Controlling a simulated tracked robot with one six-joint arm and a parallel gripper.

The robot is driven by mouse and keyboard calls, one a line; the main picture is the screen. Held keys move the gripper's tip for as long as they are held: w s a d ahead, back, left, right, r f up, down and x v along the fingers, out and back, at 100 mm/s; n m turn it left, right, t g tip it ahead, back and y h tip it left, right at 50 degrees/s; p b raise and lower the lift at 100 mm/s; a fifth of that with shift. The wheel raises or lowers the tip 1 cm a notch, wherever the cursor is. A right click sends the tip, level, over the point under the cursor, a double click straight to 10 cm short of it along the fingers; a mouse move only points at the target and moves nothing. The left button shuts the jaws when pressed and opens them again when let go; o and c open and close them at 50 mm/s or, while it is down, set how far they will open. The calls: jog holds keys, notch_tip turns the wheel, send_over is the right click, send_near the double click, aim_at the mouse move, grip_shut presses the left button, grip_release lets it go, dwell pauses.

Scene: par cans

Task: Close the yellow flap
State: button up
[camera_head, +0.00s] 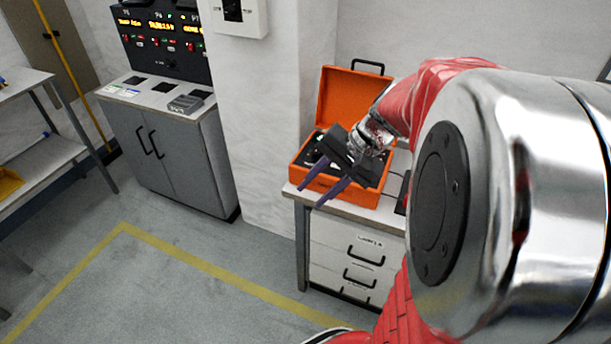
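I cannot make out a clearly yellow flap. An orange case (308,178) stands open on the drawer cabinet (330,236), with its orange lid (343,97) raised upright at the back. Dark and light contents show inside the case, but they are too small to tell apart. My gripper (309,197) is in front of the raised lid and appears over the case's front left part. Its two purple fingers are spread apart with nothing between them and point down and left. My gripper and arm hide the right part of the case and lid.
A grey control console (170,140) with a lit panel (160,38) stands to the left. A shelf unit (50,150) with a yellow bin (9,182) is at the far left. A yellow line (190,262) marks the open floor. My arm blocks the right side.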

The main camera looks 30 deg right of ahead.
jog(key=s+a+r+n+t+h, duration=0.1)
jog(key=s+a+r+n+h, duration=0.4)
jog(key=s+a+n, duration=0.4)
jog(key=a+n, duration=0.1)
jog(key=a, duration=0.2)
jog(key=shift+s+n+t, duration=0.4)
jog(key=shift+c, duration=0.2)
